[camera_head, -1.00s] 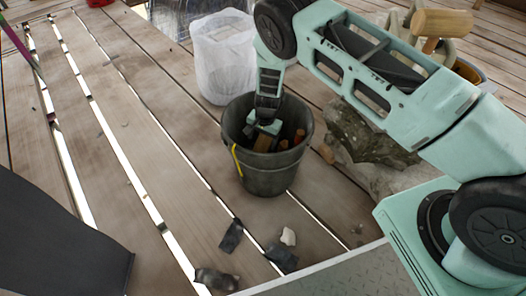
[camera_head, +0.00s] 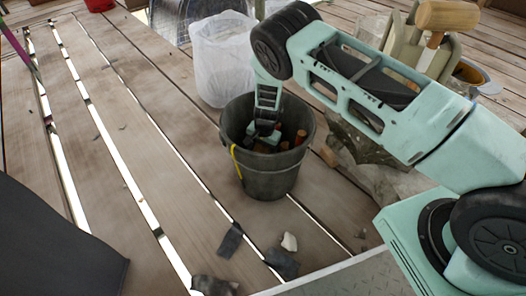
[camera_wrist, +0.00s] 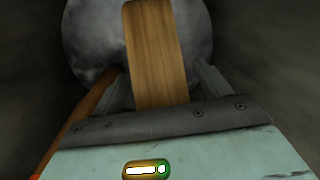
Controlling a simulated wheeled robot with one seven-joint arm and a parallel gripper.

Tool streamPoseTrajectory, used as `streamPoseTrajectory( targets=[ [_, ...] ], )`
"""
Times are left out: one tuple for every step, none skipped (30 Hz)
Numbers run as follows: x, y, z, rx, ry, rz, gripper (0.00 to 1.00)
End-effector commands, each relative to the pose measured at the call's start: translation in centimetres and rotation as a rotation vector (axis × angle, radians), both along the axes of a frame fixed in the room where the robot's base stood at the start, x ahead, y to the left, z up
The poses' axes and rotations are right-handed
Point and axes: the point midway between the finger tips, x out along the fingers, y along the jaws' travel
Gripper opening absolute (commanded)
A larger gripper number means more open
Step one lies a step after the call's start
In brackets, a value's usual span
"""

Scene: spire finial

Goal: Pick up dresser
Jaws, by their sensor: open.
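My gripper (camera_head: 264,136) reaches down into a dark grey bucket (camera_head: 268,180) on the plank deck. Several brown wooden pieces (camera_head: 300,137) stand inside the bucket, to the right of my gripper. In the wrist view, a flat wooden piece (camera_wrist: 152,45) rises between the fingers of my gripper (camera_wrist: 163,85), which are apart. Its lower end is hidden behind the gripper body. A second wooden piece (camera_wrist: 92,108) leans at the left. I cannot tell which piece is the dresser.
A whitish translucent bin (camera_head: 222,62) stands behind the bucket. A mallet (camera_head: 445,20) and grey stone-like lumps (camera_head: 360,140) are at the right. Dark scraps (camera_head: 230,240) and a pale chip (camera_head: 289,242) lie in front. The planks to the left are mostly clear.

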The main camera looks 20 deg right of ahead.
Motion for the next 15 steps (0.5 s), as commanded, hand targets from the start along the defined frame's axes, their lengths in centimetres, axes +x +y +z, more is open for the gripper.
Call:
streamPoseTrajectory(
  targets=[
    [0.01, -0.02, -0.13, 0.0, 0.0, -0.001, 0.76],
    [0.01, -0.02, -0.17, 0.0, 0.0, -0.001, 0.76],
    [0.02, -0.02, -0.23, 0.0, 0.0, -0.001, 0.76],
    [0.03, -0.02, -0.26, 0.001, -0.001, -0.001, 0.76],
    [0.02, -0.01, -0.21, 0.0, -0.001, -0.001, 0.68],
    [0.02, -0.01, -0.2, 0.0, 0.0, -0.001, 0.57],
    [0.02, -0.01, -0.2, 0.0, 0.0, -0.001, 0.48],
    [0.02, -0.01, -0.2, 0.0, 0.0, -0.001, 0.4],
    [0.01, -0.02, -0.21, 0.0, 0.0, -0.001, 0.29],
    [0.0, -0.01, -0.21, 0.0, 0.0, -0.001, 0.2],
    [0.01, -0.02, -0.21, 0.0, 0.0, -0.001, 0.2],
    [0.04, -0.02, -0.17, 0.0, -0.001, -0.001, 0.2],
    [0.03, -0.02, -0.17, 0.0, -0.001, -0.001, 0.2],
    [0.03, -0.02, -0.17, 0.0, -0.001, -0.001, 0.2],
    [0.03, -0.02, -0.17, -0.001, -0.001, -0.001, 0.2]
  ],
)
